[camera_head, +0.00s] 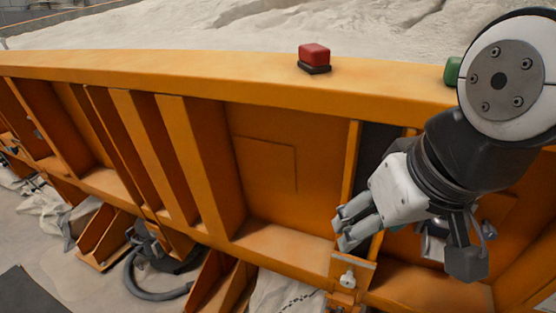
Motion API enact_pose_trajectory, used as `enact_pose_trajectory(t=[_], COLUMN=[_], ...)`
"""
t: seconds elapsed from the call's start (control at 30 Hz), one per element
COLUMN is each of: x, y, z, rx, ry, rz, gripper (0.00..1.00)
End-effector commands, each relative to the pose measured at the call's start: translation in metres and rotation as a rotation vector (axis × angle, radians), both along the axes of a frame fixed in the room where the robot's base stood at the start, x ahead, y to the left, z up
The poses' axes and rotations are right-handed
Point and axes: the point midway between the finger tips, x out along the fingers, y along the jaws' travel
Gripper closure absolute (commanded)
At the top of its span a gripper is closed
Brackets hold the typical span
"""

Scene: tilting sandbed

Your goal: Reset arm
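My gripper (347,226) hangs at the right of the head view, in front of the orange side wall of the sandbed (262,150). Its fingers point left and down, below the wall's top rim. Nothing shows between the fingers. The fingers look close together, but the angle hides whether they are apart. A red button (314,54) on a dark base sits on the rim, up and left of my gripper and apart from it. A green button (452,71) on the rim is partly hidden behind my arm.
Pale sand (240,28) lies behind the rim. Orange ribs and ledges stick out from the wall around my gripper. A metal fitting (347,277) sits just below the fingers. A dark hose (155,292) and pale sheets lie on the floor at lower left.

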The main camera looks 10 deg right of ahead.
Motion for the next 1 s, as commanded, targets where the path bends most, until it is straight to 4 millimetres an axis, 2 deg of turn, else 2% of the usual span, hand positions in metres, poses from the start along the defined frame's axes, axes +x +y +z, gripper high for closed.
enact_pose_trajectory(t=[0.1,0.37,0.63,1.0], x=[-0.004,-0.002,0.025,0.022], y=[0.0,0.0,0.0,0.0], z=[-0.007,-0.008,-0.033,-0.03], rx=[-0.001,-0.001,-0.001,-0.001], ry=[-0.001,0.0,0.001,0.001], rz=[-0.002,-0.002,0.0,0.0], gripper=[0.44,0.44,0.44,0.44])
